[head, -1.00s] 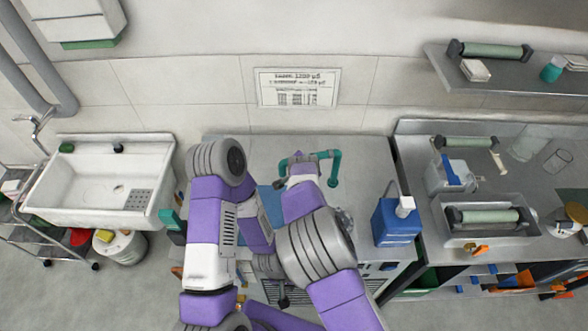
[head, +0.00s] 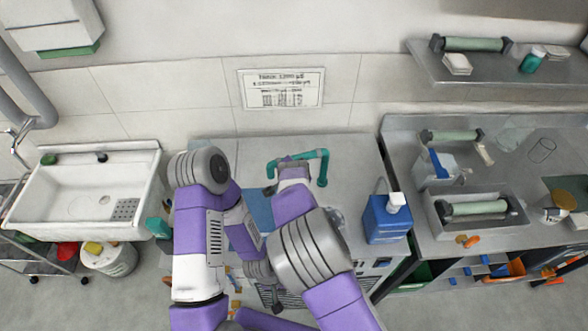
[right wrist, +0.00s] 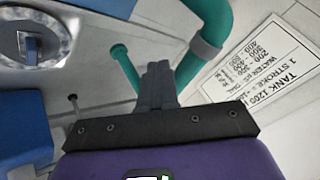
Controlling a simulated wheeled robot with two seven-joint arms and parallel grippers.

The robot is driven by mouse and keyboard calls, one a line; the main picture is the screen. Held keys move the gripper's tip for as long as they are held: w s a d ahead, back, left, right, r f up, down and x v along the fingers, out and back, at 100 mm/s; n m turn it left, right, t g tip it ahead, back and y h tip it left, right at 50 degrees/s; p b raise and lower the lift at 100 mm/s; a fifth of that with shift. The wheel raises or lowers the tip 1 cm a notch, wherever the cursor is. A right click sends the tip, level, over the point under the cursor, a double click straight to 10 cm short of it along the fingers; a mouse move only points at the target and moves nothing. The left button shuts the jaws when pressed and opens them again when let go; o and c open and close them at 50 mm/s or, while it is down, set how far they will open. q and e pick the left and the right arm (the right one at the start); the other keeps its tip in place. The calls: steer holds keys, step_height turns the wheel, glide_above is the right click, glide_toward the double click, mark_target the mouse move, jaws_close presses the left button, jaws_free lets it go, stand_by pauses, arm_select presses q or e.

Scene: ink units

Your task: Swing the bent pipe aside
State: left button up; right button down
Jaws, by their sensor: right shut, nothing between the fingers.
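The teal bent pipe (head: 322,168) stands at the back of the grey worktop in the head view. It runs across and turns down at its right end. In the right wrist view, the thick pipe (right wrist: 215,25) with a grey collar curves behind the fingers, and a thinner teal part (right wrist: 125,68) lies to their left. My right gripper (head: 294,168) is beside the pipe, inside its bend; the wrist view shows its fingers (right wrist: 157,72) together and empty. I cannot tell whether they touch the pipe.
A blue bottle (head: 386,220) with a white top stands right of my right arm. A sink (head: 60,205) is at the left. A bench with a tray (head: 440,222) and rollers is at the right, below a wall shelf (head: 480,72). A sign (head: 282,75) hangs behind the pipe.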

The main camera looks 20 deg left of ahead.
arm_select(q)
steer(key=shift+s+d, duration=0.15)
steer(key=shift+s, duration=0.2)
arm_select(e)
steer(key=s+a+f+v, duration=0.1)
steer(key=v, duration=1)
steer(key=shift+s, duration=0.35)
